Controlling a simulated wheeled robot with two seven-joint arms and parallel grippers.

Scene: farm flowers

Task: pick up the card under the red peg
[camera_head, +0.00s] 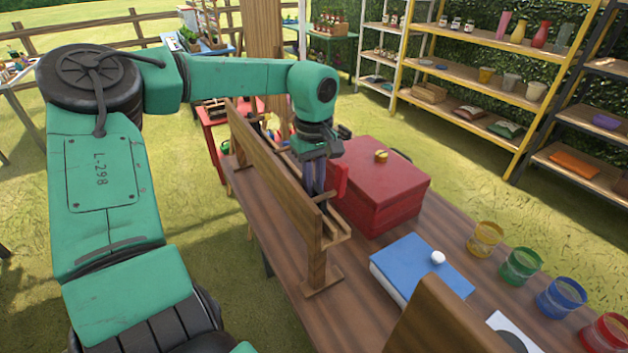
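My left gripper (316,185) points down just behind the upright wooden board (272,180) on the table. Its fingers look close together, but the board hides their tips, so I cannot tell whether they are shut or hold anything. A small red piece (341,180) shows right beside the fingers; I cannot tell whether it is the red peg or a card. No card under a red peg can be made out, as the board's far face is turned away. My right gripper is not in view.
On the table (345,315) stand a red box (385,190) with a yellow knob, a blue box (412,268) with a white knob, several coloured cups (520,266) and a white card (508,326) with a dark shape. A second wooden board (450,325) rises in front. Shelves stand behind.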

